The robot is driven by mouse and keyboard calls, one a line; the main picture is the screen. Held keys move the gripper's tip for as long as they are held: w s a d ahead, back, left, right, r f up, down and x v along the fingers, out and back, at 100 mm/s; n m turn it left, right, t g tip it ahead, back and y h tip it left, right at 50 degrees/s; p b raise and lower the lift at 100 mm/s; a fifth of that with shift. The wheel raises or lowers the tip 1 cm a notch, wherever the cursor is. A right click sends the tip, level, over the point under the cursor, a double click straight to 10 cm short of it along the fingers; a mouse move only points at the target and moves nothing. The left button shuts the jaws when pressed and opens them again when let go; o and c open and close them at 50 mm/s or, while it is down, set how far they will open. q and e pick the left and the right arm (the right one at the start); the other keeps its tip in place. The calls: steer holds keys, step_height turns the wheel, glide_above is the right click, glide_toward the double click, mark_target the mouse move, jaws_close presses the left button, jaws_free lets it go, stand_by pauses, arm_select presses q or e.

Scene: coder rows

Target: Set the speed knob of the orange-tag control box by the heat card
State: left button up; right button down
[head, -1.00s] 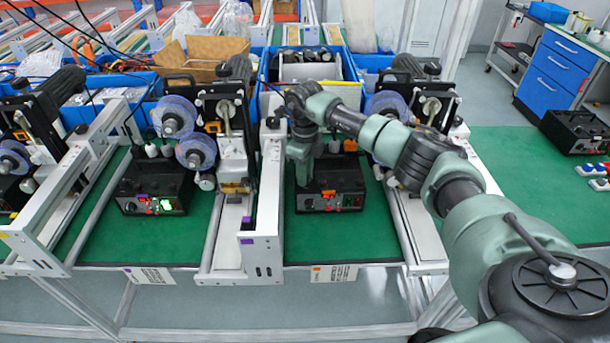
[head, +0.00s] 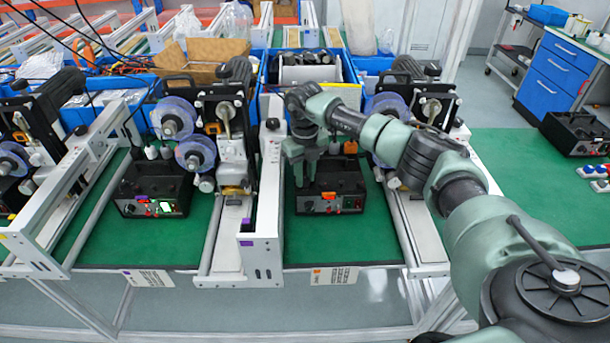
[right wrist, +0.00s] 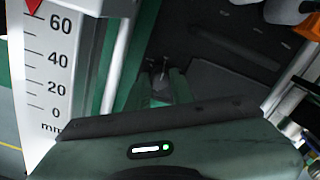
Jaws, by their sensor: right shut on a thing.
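The orange-tag control box (head: 345,188) is black and stands on the green mat in the middle bay. Its front has an orange tag, small lit displays and the speed knob (head: 308,207) at the left. My right gripper (head: 305,187) comes down from above at the box's left front and is shut on the speed knob; its fingers partly hide that area. In the right wrist view the green fingers (right wrist: 162,92) close around a small dark part with a thin pin. The heat card (head: 333,275), white with an orange mark, hangs at the table's front edge; its print is too small to read.
A purple-tag control box (head: 155,190) stands in the left bay with its own card (head: 148,278) below. Metal rails (head: 268,200) flank the middle bay. A white millimetre scale (right wrist: 50,70) stands close on the left in the wrist view. The mat before the box is clear.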

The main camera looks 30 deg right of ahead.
mark_target(305, 179)
stand_by(0.3)
steer(key=c, duration=1.2)
jaws_free()
step_height(305, 179, up, 8)
steer(key=shift+f+b, duration=0.1)
steer(key=shift+b, duration=1)
